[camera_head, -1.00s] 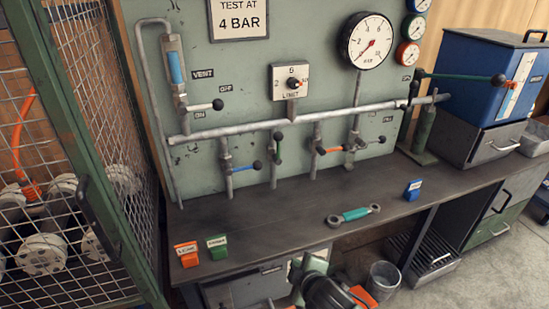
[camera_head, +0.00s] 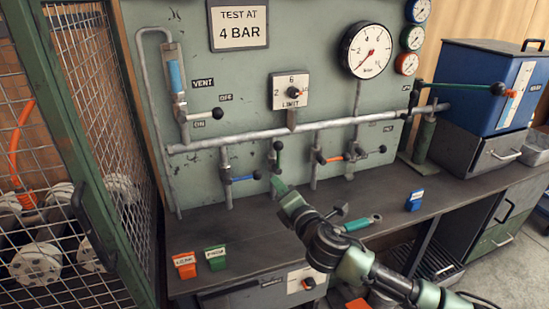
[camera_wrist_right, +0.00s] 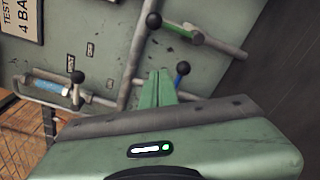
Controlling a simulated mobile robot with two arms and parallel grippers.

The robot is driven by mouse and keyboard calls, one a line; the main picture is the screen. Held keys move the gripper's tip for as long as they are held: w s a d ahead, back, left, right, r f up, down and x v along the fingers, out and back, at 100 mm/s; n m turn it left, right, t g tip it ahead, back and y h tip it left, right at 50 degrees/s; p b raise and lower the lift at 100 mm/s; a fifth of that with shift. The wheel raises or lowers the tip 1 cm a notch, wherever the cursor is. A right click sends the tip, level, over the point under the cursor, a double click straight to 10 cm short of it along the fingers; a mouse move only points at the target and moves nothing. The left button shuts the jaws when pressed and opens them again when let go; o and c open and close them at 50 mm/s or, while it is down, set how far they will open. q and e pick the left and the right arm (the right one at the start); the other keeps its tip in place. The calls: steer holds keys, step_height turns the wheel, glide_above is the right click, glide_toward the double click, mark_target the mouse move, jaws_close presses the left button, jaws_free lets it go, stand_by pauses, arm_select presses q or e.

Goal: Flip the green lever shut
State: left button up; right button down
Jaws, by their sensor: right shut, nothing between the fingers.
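The green lever (camera_head: 279,156) with a black knob stands upright along its short branch pipe on the panel. My left gripper is not in view.
A blue lever (camera_head: 243,178) is just left of my right gripper, and an orange lever (camera_head: 332,159) is to its right. A teal-handled wrench (camera_head: 360,223) lies on the bench, partly hidden by my arm. Orange (camera_head: 185,265) and green (camera_head: 216,258) tags stand at the front left.

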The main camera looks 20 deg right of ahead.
steer(key=shift+w, duration=0.1)
